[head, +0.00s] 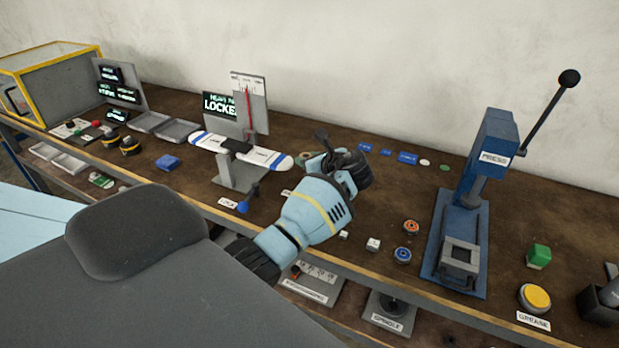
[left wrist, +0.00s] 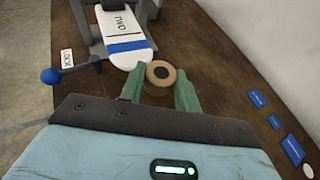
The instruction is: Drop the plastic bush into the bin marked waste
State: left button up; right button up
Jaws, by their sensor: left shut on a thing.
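The bush sits between the fingertips. In the head view my gripper largely hides it. No bin with a readable waste mark shows in either view. My right gripper is not in view.
A blue press (head: 487,150) stands to the right. Small parts, including an orange ring (head: 411,227) and a blue ring (head: 403,255), lie between. A wall closes the back.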

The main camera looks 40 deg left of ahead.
pick_arm(q)
jog(key=d+r+m+t+h, duration=0.2)
jog(key=d+r+m+t, duration=0.2)
jog(key=d+r, duration=0.1)
jog(key=s+d+m+t+h, duration=0.2)
jog(key=s+d+m+h, duration=0.3)
jog(key=d, duration=0.5)
jog(key=s+d+m+t+h, duration=0.3)
jog(key=s+d+m+h, duration=0.2)
jog(key=d, duration=0.4)
jog(key=shift+s+d+m+h, duration=0.3)
jog(key=shift+s+d+h, duration=0.15)
jog(key=shift+s, duration=0.35)
